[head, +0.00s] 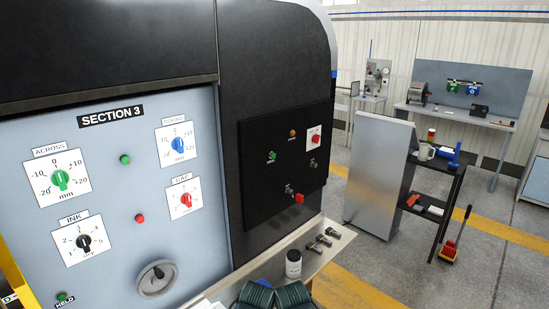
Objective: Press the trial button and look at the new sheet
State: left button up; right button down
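A black control panel (287,155) is set in the dark machine side. It carries a green button (271,156), an orange lamp or button (293,133), a red control on a white plate (315,138) and a red knob or button (298,198). Their labels are too small to read, so I cannot tell which is the trial button. Pale sheets (207,304) show partly at the bottom edge on the shelf; any print on them cannot be made out.
The grey SECTION 3 panel (105,190) has several dials, a green and a red button, and a handwheel (157,278). A black cart (437,185) stands right; floor between is open.

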pick_arm(q)
grip_shut()
dwell(1.2)
